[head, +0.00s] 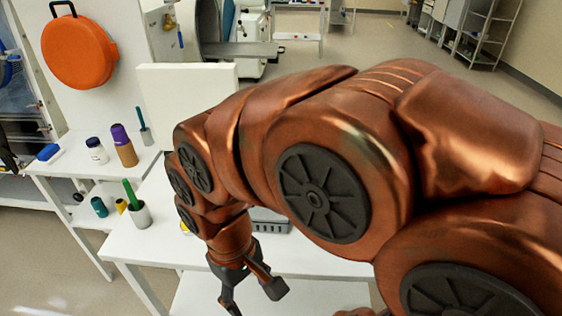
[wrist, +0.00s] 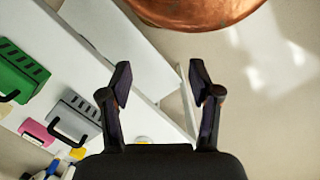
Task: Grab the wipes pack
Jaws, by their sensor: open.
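My gripper (head: 252,297) hangs pointing down in front of the white table, and its fingers are apart with nothing between them. In the wrist view the open fingers (wrist: 160,80) show above a white edge and the floor. I cannot surely pick out the wipes pack. A small flat pink item (wrist: 36,131) lies on the white table at the left of the wrist view, beside a grey case, well away from the fingers; it may be the pack, but I cannot tell. My arm hides much of the table in the head view.
A grey case (wrist: 75,118) and a green case (wrist: 20,80), both with dark handles, are on the white table (head: 150,245).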

